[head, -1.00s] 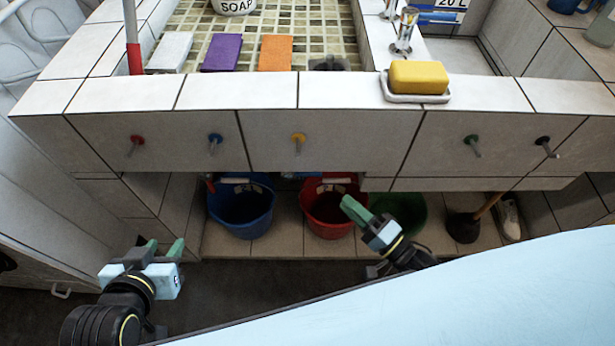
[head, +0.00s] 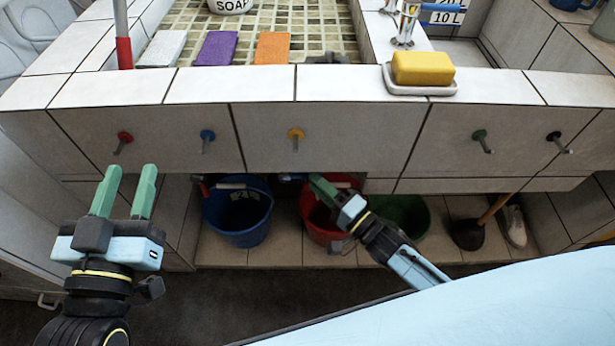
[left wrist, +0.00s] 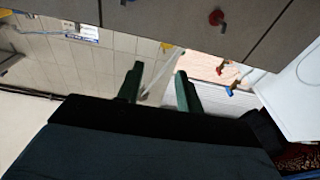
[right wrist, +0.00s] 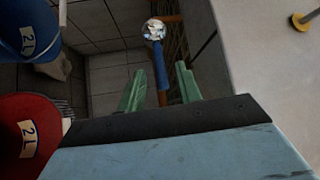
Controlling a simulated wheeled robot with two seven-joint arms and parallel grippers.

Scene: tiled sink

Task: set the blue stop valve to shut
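A blue lever handle, which looks like the blue stop valve (right wrist: 160,66), shows in the right wrist view on a shiny round metal body beside a copper-coloured pipe. It lies ahead of my open right gripper (right wrist: 160,84), lined up between the fingers; whether they touch it I cannot tell. In the head view my right gripper (head: 318,182) reaches under the sink front, above the red bucket (head: 340,232), and only a bit of blue (head: 290,178) shows beyond it. My left gripper (head: 131,170) is open and empty at the left, below the red knob (head: 123,138).
The tiled front carries several coloured knobs, including a blue one (head: 207,136). Blue (head: 240,222) and green (head: 408,214) buckets and a plunger (head: 468,232) stand below. The sink's lower edge lies just above my right gripper. The left wrist view shows small red and blue handles (left wrist: 231,89).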

